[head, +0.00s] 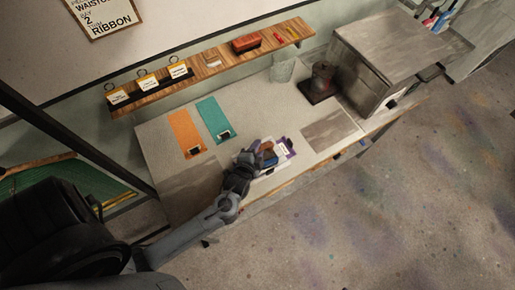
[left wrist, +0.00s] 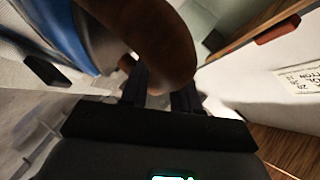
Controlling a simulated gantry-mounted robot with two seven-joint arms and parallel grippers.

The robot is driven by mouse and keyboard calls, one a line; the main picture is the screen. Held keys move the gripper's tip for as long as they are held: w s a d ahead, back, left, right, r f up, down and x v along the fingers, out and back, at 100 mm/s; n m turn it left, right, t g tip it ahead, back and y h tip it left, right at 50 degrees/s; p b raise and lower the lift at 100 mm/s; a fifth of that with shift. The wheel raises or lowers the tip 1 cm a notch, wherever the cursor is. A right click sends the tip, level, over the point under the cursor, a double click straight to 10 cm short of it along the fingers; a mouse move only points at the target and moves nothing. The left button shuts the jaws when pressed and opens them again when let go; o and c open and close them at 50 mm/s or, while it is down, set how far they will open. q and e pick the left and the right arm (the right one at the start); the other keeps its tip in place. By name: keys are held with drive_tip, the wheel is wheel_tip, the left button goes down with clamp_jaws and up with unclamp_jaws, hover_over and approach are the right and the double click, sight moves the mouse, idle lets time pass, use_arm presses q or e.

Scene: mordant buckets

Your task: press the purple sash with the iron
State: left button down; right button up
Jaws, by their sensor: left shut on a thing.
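The iron (head: 269,151), with a blue body and brown handle, is at the front middle of the table in the head view. My left gripper (head: 254,163) is shut on it. In the left wrist view the iron's brown handle (left wrist: 165,45) stands at the dark fingers (left wrist: 160,98), and its blue body shows at upper left. The purple sash (head: 288,147) lies on the table under and to the right of the iron, with a white label on it. The iron hides much of the sash, and I cannot tell whether it touches it. My right gripper is not in view.
An orange sash (head: 186,132) and a teal sash (head: 212,117) with dark clips lie behind and left. A dark pot on a burner (head: 319,83) and a grey cabinet (head: 375,60) stand at right. A wooden shelf (head: 212,66) runs behind. Grey mats (head: 329,131) lie either side.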

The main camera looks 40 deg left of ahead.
use_arm(q)
drive_tip(key=shift+f, duration=0.35)
idle(0.4)
drive_tip(key=shift+f, duration=0.15)
idle(2.4)
drive_tip(key=shift+r+p, duration=0.9)
drive_tip(key=shift+r, duration=0.05)
drive_tip(key=shift+w+r+p, duration=0.1)
drive_tip(key=shift+r+p, duration=1.65)
drive_tip(key=shift+p, duration=0.15)
